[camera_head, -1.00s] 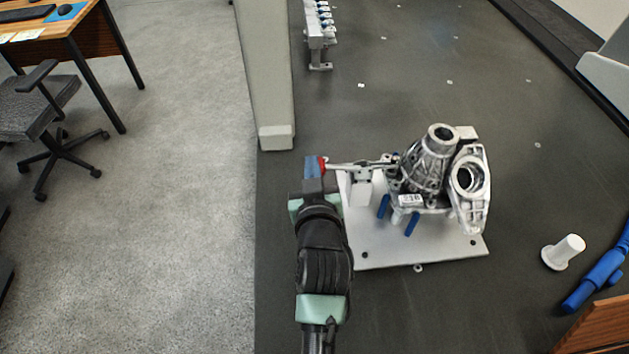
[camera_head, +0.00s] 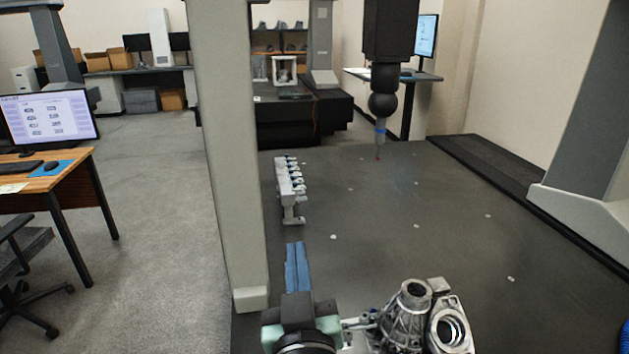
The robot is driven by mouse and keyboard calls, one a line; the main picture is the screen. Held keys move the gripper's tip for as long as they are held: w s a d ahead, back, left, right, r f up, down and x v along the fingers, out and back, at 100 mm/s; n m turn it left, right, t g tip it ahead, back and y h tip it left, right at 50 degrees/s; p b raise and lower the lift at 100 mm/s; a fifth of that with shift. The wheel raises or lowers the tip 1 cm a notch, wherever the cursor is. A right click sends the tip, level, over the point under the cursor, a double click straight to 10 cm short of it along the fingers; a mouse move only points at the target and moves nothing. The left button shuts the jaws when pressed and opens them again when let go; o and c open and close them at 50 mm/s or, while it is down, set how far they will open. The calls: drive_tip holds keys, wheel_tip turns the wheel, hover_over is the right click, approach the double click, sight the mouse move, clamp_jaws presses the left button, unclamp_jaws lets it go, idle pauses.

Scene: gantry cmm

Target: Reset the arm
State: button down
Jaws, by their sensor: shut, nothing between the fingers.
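My gripper (camera_head: 297,268) shows at the bottom of the head view, with its blue fingers together and nothing between them. It points away over the left edge of the dark table (camera_head: 380,215). A grey metal casting (camera_head: 408,312) with a round opening stands just right of my gripper, and a second casting part (camera_head: 450,328) is beside it. Their lower parts are cut off by the frame's bottom edge. My gripper appears apart from the castings.
A pale gantry column (camera_head: 230,150) stands close to the left of my gripper. A probe rack (camera_head: 289,190) stands ahead on the table, and a probe head (camera_head: 382,100) hangs farther back. The table's middle is mostly clear. A desk (camera_head: 60,190) stands left.

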drive_tip(key=s+r+m+t+p, duration=0.1)
drive_tip(key=s+r+t, duration=0.2)
drive_tip(key=r, duration=0.9)
drive_tip(key=s+d+r+m+t+h+p, duration=0.1)
drive_tip(key=s+r, duration=0.5)
drive_tip(key=r, duration=0.6)
drive_tip(key=s+d+r+t+h+p, duration=0.1)
drive_tip(key=s+r+t, duration=0.3)
drive_tip(key=r, duration=0.8)
drive_tip(key=shift+s+d+r+m+t+p, duration=0.15)
drive_tip(key=shift+s+d+m+t+p, duration=0.15)
drive_tip(key=shift+m+p, duration=0.15)
drive_tip(key=shift+a, duration=0.1)
